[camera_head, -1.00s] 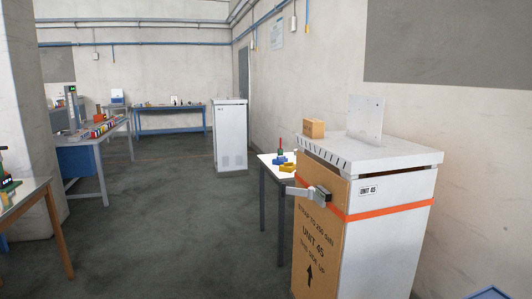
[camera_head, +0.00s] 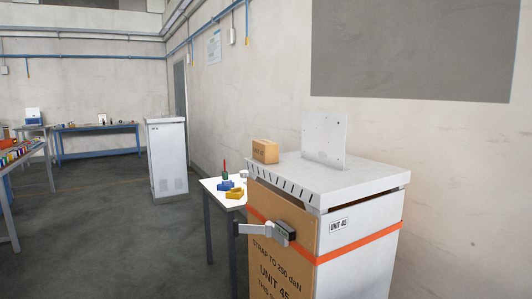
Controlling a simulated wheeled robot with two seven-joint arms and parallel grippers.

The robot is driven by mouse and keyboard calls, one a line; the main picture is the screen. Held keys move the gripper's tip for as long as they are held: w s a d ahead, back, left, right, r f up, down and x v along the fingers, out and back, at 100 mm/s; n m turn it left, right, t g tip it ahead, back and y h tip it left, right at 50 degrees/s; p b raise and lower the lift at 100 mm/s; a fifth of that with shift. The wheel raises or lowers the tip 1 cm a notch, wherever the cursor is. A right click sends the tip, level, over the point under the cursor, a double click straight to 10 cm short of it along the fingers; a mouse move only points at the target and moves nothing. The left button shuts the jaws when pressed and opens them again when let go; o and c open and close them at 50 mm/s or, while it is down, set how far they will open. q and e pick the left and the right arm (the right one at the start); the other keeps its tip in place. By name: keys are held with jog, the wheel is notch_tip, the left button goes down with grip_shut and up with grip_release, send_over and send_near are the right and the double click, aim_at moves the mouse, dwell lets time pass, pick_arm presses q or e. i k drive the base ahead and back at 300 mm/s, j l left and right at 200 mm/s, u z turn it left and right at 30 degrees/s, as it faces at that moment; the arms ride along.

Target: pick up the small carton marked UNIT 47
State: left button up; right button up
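A small tan carton (camera_head: 265,151) sits at the far left corner of the flat top of a white cabinet (camera_head: 350,226) marked UNIT 45. Faint print shows on the carton's side, too small to read surely. The carton looks upright, beside an upright grey plate with holes (camera_head: 325,139). Neither of my grippers is in view.
A large brown panel (camera_head: 270,262) marked UNIT 45 is held to the cabinet by an orange strap (camera_head: 360,244) with a protruding grey buckle (camera_head: 283,233). Behind stands a small white table (camera_head: 215,187) with blue and yellow parts. Open floor (camera_head: 110,230) lies left.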

aim_at(265, 151)
jog(key=i+j+z, duration=0.15)
jog(key=i+j, duration=1)
jog(key=j, duration=0.05)
